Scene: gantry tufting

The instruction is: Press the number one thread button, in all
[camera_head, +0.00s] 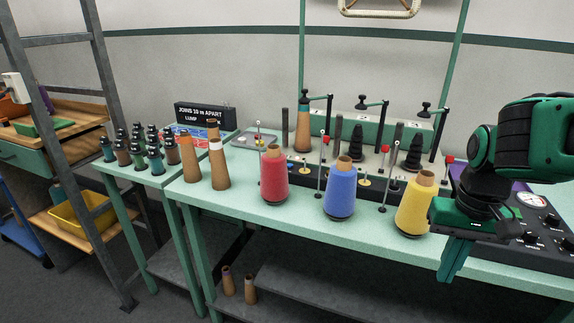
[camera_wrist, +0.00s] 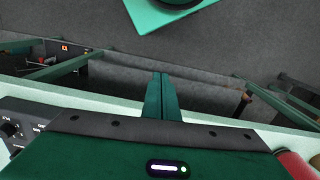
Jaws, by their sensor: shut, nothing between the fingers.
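My gripper (camera_head: 450,276) is shut and empty, its fingers pointing down at the front edge of the green bench, just right of the yellow thread cone. In the wrist view the closed fingers (camera_wrist: 160,98) show over the floor beyond the bench edge. A dark control panel (camera_head: 555,240) with knobs and a round dial lies on the bench at the right, partly hidden behind my arm. The panel's corner with a knob also shows at the left of the wrist view (camera_wrist: 20,116). I cannot make out which control is the number one thread button.
Red (camera_head: 274,178), blue (camera_head: 340,190) and yellow (camera_head: 412,208) thread cones stand along the bench (camera_head: 300,222). Behind them are posts and black cone holders. Two brown cones (camera_head: 218,165) stand at the left. Spools fill a side table (camera_head: 125,172).

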